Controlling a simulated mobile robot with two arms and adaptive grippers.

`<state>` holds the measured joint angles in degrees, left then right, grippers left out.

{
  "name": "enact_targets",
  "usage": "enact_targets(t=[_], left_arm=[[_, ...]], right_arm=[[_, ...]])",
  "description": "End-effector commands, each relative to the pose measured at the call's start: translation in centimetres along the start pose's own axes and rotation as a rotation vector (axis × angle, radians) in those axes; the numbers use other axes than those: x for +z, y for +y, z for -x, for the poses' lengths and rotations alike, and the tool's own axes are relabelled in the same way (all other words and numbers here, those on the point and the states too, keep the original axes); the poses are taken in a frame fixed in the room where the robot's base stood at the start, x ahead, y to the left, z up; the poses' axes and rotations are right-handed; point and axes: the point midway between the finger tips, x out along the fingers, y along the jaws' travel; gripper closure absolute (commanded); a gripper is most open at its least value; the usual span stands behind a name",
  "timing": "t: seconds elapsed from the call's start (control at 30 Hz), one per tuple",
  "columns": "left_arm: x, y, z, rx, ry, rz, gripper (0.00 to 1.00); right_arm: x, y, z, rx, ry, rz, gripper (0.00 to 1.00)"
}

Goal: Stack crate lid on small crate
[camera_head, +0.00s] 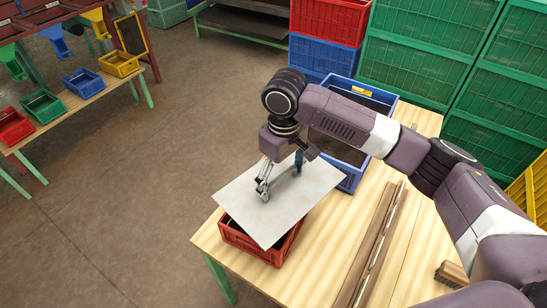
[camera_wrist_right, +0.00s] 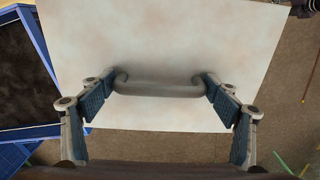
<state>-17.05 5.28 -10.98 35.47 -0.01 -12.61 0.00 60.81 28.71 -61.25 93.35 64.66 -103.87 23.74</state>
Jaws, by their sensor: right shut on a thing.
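The crate lid (camera_head: 238,200) is a pale grey flat plate with a curved handle, which shows in the wrist view (camera_wrist_right: 160,89). My right gripper (camera_head: 281,180) has its fingers at the two ends of this handle and is shut on it. The small crate (camera_head: 250,245) is red and stands at the near left corner of the wooden table. The lid is over the crate, turned relative to it, and hides most of its opening. A dark gap shows under the lid's front right edge; I cannot tell whether they touch. My left gripper is not in view.
A larger blue crate (camera_head: 350,178) with dark contents stands right behind the lid. A long brown strip (camera_head: 368,245) and a brush (camera_head: 451,274) lie on the table (camera_head: 318,262). Stacked green crates (camera_head: 420,50) stand behind. Open floor is at the left.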

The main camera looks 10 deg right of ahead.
Motion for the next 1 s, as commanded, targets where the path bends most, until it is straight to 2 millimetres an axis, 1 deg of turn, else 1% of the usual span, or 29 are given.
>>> enact_targets(t=[0.03,0.1,0.2,0.3,0.4,0.5,0.8,1.0], left_arm=[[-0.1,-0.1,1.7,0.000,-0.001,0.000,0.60],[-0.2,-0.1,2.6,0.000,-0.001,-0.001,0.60],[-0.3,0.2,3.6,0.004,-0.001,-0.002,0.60],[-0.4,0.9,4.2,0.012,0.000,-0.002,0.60],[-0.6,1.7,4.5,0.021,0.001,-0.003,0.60],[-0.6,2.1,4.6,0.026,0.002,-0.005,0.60],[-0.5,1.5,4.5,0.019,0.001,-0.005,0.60],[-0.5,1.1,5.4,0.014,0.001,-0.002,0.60]], right_arm=[[-1.0,0.0,0.6,-0.004,-0.005,0.047,0.44],[-2.2,0.3,0.2,-0.004,-0.003,0.117,0.44],[-3.3,0.7,-0.4,-0.002,-0.003,0.204,0.44],[-4.1,0.8,-0.9,-0.002,-0.002,0.270,0.44],[-4.5,1.0,-1.3,-0.001,-0.001,0.309,0.44],[-4.6,1.0,-1.5,-0.001,0.000,0.327,0.44],[-4.6,1.0,-1.6,0.000,0.000,0.328,0.44],[-4.5,1.1,-1.4,0.000,-0.001,0.326,0.44]])
